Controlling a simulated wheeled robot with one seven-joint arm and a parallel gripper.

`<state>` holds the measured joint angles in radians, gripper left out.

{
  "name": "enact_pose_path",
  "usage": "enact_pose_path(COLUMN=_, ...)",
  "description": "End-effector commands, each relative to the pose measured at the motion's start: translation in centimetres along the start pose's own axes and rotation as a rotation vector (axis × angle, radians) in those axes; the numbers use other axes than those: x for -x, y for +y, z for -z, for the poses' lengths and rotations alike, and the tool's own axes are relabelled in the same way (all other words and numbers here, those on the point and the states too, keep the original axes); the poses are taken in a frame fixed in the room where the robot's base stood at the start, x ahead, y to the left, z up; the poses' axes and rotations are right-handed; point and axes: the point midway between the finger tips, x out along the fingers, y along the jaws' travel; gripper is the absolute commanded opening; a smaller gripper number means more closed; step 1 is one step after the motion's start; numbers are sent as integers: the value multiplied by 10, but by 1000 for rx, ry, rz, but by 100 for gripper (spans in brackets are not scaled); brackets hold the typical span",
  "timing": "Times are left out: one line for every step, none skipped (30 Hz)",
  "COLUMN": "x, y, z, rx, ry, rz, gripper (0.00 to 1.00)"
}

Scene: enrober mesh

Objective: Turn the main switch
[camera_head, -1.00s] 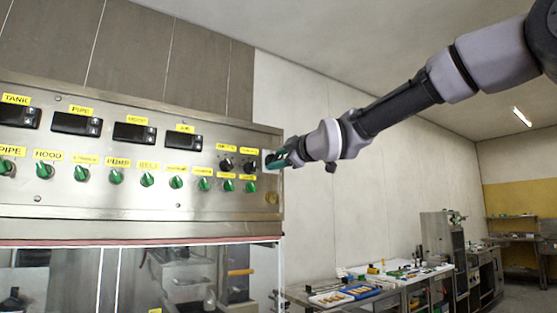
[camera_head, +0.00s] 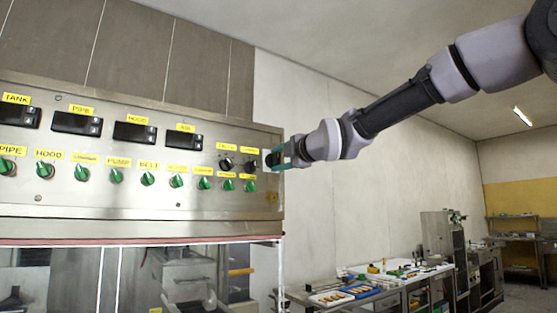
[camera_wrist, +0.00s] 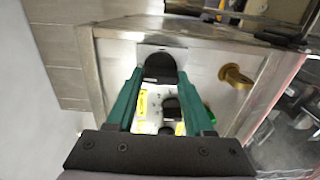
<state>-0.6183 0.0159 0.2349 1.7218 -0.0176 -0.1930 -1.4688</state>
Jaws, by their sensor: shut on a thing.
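The main switch is a black knob (camera_wrist: 160,66) on a pale plate at the right end of the steel control panel (camera_head: 130,195). My gripper (camera_head: 276,156) reaches in from the right at that end of the panel. In the wrist view its two green fingers (camera_wrist: 160,78) stand on either side of the black knob and are shut on it. In the head view the fingers and wrist partly cover the knob, so its pointing direction is hard to read.
A row of green knobs (camera_head: 148,179) with yellow labels and two black knobs (camera_head: 226,164) lie left of my gripper. A brass fitting (camera_wrist: 236,77) is close to the fingers. A counter with trays (camera_head: 330,298) stands lower right. Space right of the panel is open.

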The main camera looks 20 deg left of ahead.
Motion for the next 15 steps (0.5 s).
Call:
enact_pose_path(x=0, y=0, z=0, rx=5, ry=0, rz=0, gripper=0)
enact_pose_path(x=0, y=0, z=0, rx=7, ry=0, rz=0, gripper=0)
enact_pose_path(x=0, y=0, z=0, rx=8, ry=0, rz=0, gripper=0)
enact_pose_path(x=0, y=0, z=0, rx=9, ry=0, rz=0, gripper=0)
enact_pose_path(x=0, y=0, z=0, rx=10, ry=0, rz=0, gripper=0)
enact_pose_path(x=0, y=0, z=0, rx=10, ry=0, rz=0, gripper=0)
enact_pose_path(x=0, y=0, z=0, rx=10, ry=0, rz=0, gripper=0)
enact_pose_path(x=0, y=0, z=0, rx=10, ry=0, rz=0, gripper=0)
enact_pose_path(x=0, y=0, z=0, rx=10, ry=0, rz=0, gripper=0)
enact_pose_path(x=0, y=0, z=0, rx=10, ry=0, rz=0, gripper=0)
enact_pose_path(x=0, y=0, z=0, rx=10, ry=0, rz=0, gripper=0)
enact_pose_path(x=0, y=0, z=0, rx=10, ry=0, rz=0, gripper=0)
enact_pose_path(x=0, y=0, z=0, rx=9, ry=0, rz=0, gripper=56)
enact_pose_path(x=0, y=0, z=0, rx=10, ry=0, rz=0, gripper=68)
enact_pose_path(x=0, y=0, z=0, rx=9, ry=0, rz=0, gripper=82)
